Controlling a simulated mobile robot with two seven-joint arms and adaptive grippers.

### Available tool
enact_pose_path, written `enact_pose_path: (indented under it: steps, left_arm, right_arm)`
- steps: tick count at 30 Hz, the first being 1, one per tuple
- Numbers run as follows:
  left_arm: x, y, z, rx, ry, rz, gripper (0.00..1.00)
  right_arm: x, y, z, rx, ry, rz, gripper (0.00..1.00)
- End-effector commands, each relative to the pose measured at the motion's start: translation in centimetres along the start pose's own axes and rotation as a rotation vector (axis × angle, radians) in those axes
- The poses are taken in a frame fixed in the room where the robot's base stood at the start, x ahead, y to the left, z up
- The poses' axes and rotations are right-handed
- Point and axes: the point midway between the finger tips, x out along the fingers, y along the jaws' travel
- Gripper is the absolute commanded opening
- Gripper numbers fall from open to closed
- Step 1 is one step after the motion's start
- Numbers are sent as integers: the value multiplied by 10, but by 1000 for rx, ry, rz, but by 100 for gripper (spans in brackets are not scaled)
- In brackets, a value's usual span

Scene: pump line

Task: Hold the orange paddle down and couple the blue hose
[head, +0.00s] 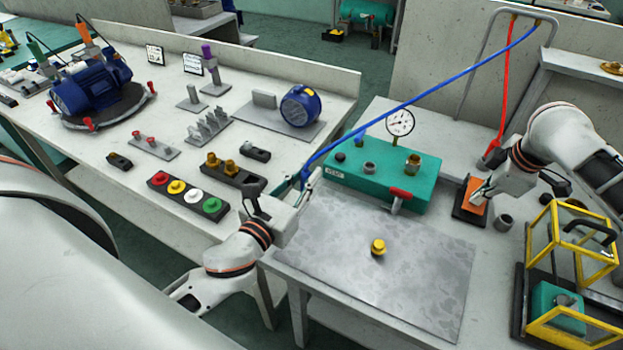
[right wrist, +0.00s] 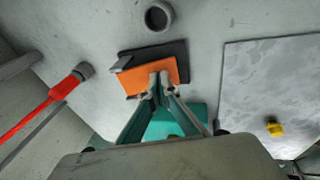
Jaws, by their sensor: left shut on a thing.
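The blue hose (head: 420,96) runs from a tall grey bracket down to the left corner of the teal pump box (head: 370,190). My left gripper (head: 301,190) is shut on its lower end, just left of the box; the hose tip is partly hidden. The box top carries a blue fitting (head: 358,139), a grey port (head: 370,168) and a brass port (head: 412,164). My right gripper (head: 482,193) has its fingertips together on the orange paddle (head: 470,200), which sits on a black base. The right wrist view shows the fingertips against the paddle (right wrist: 138,80); how far it is pressed is unclear.
A gauge (head: 400,122) and a red-handled valve (head: 400,194) are on the box. A yellow knob (head: 377,247) stands on the grey plate (head: 420,285). A yellow-framed cage (head: 575,270) stands at right. A red hose (head: 506,80) hangs behind. The plate is otherwise clear.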

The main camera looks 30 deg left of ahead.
Motion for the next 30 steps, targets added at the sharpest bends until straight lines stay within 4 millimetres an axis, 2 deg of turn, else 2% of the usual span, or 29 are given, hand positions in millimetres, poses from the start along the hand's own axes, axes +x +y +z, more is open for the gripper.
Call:
enact_pose_path:
  steps: [1,3,10,12,16,20,24,26,30]
  left_arm:
    - [18,9,8,9,-11,-4,0]
    - [41,23,16,12,-12,-8,0]
    - [107,70,58,14,-18,-14,0]
    - [123,79,72,9,-19,-18,0]
    - [147,82,94,4,-20,-29,0]
    - [168,64,112,-1,-24,-51,0]
    - [186,16,125,-6,-26,-89,0]
    - [190,-8,127,-6,-26,-106,0]
    - [192,-68,131,-4,-28,-149,0]
  right_arm:
    - [3,-2,1,0,-3,-5,0]
    - [3,-2,1,0,-3,-5,0]
    - [3,-2,1,0,-3,-5,0]
    - [3,-2,1,0,-3,-5,0]
    - [3,-2,1,0,-3,-5,0]
    - [3,-2,1,0,-3,-5,0]
    - [3,-2,1,0,-3,-5,0]
    - [3,-2,1,0,-3,-5,0]
    - [3,-2,1,0,-3,-5,0]
